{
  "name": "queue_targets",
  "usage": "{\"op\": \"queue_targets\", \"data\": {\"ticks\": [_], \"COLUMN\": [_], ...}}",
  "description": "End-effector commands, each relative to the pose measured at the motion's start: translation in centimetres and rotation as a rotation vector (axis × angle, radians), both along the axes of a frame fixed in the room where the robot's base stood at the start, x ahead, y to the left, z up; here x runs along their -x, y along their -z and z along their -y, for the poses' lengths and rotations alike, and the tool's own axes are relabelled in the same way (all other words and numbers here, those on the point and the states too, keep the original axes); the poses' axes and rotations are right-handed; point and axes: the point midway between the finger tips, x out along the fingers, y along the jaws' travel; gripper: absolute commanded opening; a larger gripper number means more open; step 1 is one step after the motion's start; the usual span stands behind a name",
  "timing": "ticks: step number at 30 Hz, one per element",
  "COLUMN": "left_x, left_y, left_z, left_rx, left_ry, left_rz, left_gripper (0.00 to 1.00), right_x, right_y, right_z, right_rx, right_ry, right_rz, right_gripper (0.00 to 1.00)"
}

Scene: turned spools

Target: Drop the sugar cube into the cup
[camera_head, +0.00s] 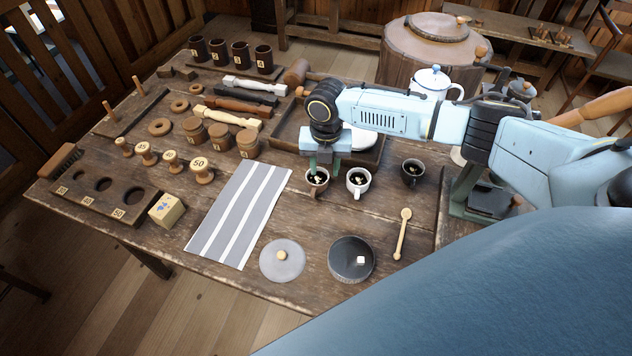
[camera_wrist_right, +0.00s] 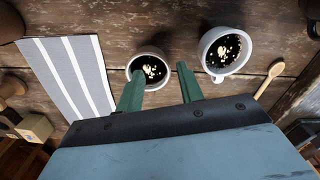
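A small white sugar cube (camera_head: 361,260) lies in a round dark bowl (camera_head: 336,268) near the table's front edge. My right gripper (camera_head: 325,166) is just above the brownish cup. In the right wrist view its fingers (camera_wrist_right: 160,78) are apart with nothing visible between them. My left gripper is out of view.
A wooden spoon (camera_head: 403,233) lies right of the bowl, and a grey lid (camera_head: 282,261) left of it. A striped cloth (camera_head: 239,214), wooden spools (camera_head: 202,172) and a holed block (camera_head: 105,201) are further left. A white pot (camera_head: 432,82) stands behind my right arm.

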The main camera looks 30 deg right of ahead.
Motion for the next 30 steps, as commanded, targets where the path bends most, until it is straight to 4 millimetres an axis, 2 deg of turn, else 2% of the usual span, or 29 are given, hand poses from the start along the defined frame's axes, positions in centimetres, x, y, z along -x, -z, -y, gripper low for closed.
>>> {"op": "queue_targets", "data": {"ticks": [4, 7, 18, 21, 25, 30], "left_x": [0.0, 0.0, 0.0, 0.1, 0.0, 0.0], "left_y": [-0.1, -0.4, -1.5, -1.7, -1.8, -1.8], "left_z": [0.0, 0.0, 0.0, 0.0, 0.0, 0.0], "left_rx": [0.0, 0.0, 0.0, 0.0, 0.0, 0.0], "left_ry": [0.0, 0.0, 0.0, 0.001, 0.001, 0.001], "left_rz": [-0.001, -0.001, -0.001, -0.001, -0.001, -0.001], "left_gripper": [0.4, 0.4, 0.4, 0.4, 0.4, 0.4], "right_x": [0.0, -0.1, -0.1, 0.0, 0.0, 0.0], "right_y": [-0.5, -1.9, -10.0, -11.6, -12.9, -13.4], "right_z": [0.0, 0.0, 0.0, 0.0, 0.0, 0.0], "right_rx": [0.0, -0.001, 0.0, -0.001, 0.0, 0.0], "right_ry": [0.0, 0.0, 0.0, -0.001, 0.0, 0.0], "right_rz": [0.001, 0.003, 0.005, 0.003, 0.001, 0.0], "right_gripper": [0.37, 0.37, 0.37, 0.37, 0.37, 0.37]}}
